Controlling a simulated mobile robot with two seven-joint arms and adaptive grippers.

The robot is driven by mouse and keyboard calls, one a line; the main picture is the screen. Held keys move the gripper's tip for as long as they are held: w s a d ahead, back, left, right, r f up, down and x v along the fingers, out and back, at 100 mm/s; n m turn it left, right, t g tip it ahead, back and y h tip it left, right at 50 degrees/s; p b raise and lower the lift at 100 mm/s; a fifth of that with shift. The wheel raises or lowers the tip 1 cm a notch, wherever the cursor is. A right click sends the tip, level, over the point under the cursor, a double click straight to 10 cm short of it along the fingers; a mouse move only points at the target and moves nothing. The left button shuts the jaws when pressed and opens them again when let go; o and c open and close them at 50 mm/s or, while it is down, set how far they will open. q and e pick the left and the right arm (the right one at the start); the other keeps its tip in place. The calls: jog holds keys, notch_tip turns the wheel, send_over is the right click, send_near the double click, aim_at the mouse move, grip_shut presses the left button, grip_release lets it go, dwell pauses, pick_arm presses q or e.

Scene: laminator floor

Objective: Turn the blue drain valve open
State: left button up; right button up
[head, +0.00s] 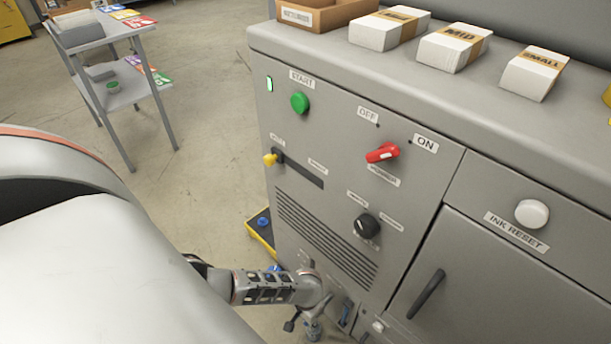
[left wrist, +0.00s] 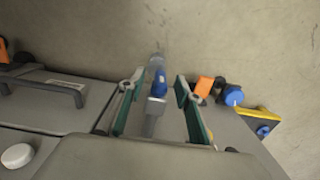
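The blue drain valve (left wrist: 159,83) shows in the left wrist view as a blue handle on a grey stem, low on the grey machine. In the head view it is small and partly hidden at the bottom, beneath my left gripper (head: 317,317). My left gripper also shows in the left wrist view (left wrist: 160,106). Its two teal-padded fingers stand apart, one on each side of the valve, with a visible gap on both sides. I cannot tell how far beyond the fingertips the handle lies. My right gripper is in neither view.
The machine's front carries a green start button (head: 299,102), a red switch (head: 382,152), a black knob (head: 367,226) and a yellow lever (head: 270,159). A blue wheel (left wrist: 234,95) with an orange part sits right of the fingers. A yellow-edged tray (head: 258,236) lies beside the machine.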

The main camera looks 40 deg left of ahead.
pick_arm(q)
notch_tip(320, 180, up, 10)
jog(key=shift+r, duration=0.2)
dwell(0.3)
dwell(0.4)
